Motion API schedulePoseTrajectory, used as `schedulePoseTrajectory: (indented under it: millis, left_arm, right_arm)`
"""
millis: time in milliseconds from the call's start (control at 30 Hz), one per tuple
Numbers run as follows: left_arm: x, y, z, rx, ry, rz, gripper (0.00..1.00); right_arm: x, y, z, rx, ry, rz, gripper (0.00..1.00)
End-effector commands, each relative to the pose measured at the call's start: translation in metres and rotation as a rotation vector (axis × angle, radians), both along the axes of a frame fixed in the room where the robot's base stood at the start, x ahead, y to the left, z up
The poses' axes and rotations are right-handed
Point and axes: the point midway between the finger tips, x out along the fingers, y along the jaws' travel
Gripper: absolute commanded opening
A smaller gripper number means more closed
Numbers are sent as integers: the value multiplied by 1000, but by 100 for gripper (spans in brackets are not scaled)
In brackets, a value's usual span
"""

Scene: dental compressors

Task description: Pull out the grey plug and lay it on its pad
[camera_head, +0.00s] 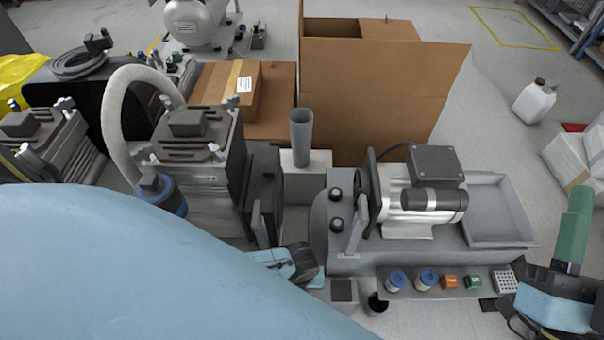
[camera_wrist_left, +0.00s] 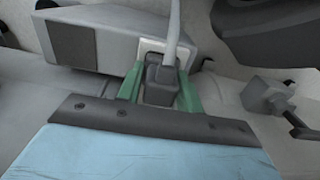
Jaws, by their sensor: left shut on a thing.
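In the left wrist view, the grey plug (camera_wrist_left: 161,82) is dark, with a light grey cable rising from it. The green fingers of my left gripper (camera_wrist_left: 160,90) are shut on its sides. The plug is at a pale socket plate (camera_wrist_left: 205,53); whether it is fully seated, I cannot tell. In the head view my blue left arm covers the lower left and the plug is not visible. A grey box with a dark square patch (camera_head: 343,291) stands beside the arm; I cannot tell if this is the pad. My right gripper (camera_head: 575,225) shows green at the right edge.
A grey compressor with a motor (camera_head: 425,200) and a shallow tray (camera_head: 497,212) stands right of centre. A panel of coloured knobs (camera_head: 448,291) lies in front. The ribbed compressor (camera_head: 195,140) has a thick pale hose (camera_head: 112,125). Cardboard boxes (camera_head: 375,90) stand behind.

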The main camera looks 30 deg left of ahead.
Motion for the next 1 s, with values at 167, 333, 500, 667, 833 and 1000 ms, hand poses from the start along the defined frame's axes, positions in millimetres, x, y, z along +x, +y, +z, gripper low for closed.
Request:
schedulePoseTrajectory:
  millis: [167, 333, 500, 667, 833, 1000]
  left_arm:
    - [0, 0, 0, 0, 0, 0, 0]
    - [0, 0, 0, 1, 1, 0, 0]
    - [0, 0, 0, 1, 1, 0, 0]
    - [0, 0, 0, 1, 1, 0, 0]
    - [0, 0, 0, 1, 1, 0, 0]
    - [0, 0, 0, 1, 1, 0, 0]
  right_arm:
    - [0, 0, 0, 0, 0, 0, 36]
    - [1, 0, -3, -5, 17, 0, 36]
    - [4, 1, -9, -17, 55, -1, 36]
    - [6, 1, -15, -28, 89, -1, 36]
    - [9, 1, -22, -39, 125, -3, 36]
    - [11, 1, -28, -50, 161, -3, 36]
